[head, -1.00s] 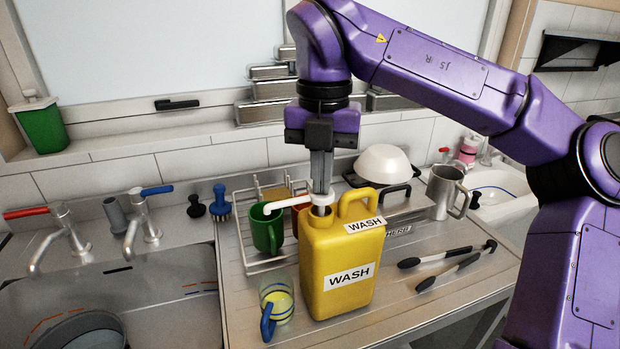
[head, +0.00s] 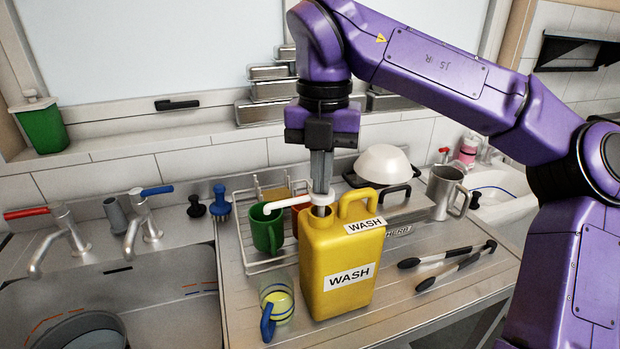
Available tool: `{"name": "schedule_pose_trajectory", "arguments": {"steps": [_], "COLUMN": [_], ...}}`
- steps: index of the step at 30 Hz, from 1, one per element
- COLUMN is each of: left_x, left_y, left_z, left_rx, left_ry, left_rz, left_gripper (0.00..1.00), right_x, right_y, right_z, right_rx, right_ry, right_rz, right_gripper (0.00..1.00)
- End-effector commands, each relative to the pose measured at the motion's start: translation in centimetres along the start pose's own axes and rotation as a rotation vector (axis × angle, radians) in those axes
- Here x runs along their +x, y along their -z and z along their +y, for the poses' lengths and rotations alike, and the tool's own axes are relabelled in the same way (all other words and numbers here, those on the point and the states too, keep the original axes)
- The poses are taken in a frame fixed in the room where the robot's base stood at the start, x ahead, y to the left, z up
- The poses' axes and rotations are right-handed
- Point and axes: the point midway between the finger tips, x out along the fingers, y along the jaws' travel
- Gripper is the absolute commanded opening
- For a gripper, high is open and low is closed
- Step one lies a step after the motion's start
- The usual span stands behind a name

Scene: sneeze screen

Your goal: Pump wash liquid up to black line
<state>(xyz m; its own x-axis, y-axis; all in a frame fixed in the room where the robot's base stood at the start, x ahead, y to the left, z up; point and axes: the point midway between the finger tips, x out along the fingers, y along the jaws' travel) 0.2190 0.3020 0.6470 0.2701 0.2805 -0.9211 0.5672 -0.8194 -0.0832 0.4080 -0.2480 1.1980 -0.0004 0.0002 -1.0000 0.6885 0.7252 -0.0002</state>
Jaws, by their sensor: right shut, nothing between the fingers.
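A yellow jug (head: 335,250) labelled WASH stands upright on the ribbed steel drainboard. Its white pump head (head: 321,198) points its spout to the left. My right gripper (head: 321,188) points straight down with its fingers shut, at the top of the pump head and seemingly touching it. A clear measuring cup (head: 277,300) with a blue handle stands to the left of the jug, below the spout's side. It shows yellow and dark bands; which of these is liquid and where the black line lies is hard to tell. My left gripper is out of view.
A wire rack with a green mug (head: 267,230) stands behind the cup. Black tongs (head: 447,268) lie right of the jug, and a steel mug (head: 444,192) stands behind them. A sink (head: 110,300) with taps is at the left.

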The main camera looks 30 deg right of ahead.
Motion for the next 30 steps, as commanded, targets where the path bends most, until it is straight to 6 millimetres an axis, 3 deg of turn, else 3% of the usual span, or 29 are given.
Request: {"name": "schedule_pose_trajectory", "arguments": {"steps": [18, 30], "left_x": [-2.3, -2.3], "left_y": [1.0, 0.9], "left_z": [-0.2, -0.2], "left_rx": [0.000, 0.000], "left_ry": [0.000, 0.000], "left_rz": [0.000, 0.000], "left_gripper": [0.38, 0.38], "right_x": [-3.1, -3.1], "right_y": [0.0, 0.0], "right_z": [0.0, 0.0], "right_rx": [0.000, 0.000], "right_ry": [0.000, 0.000], "right_rz": [-0.001, 0.000], "right_gripper": [0.00, 0.00]}}
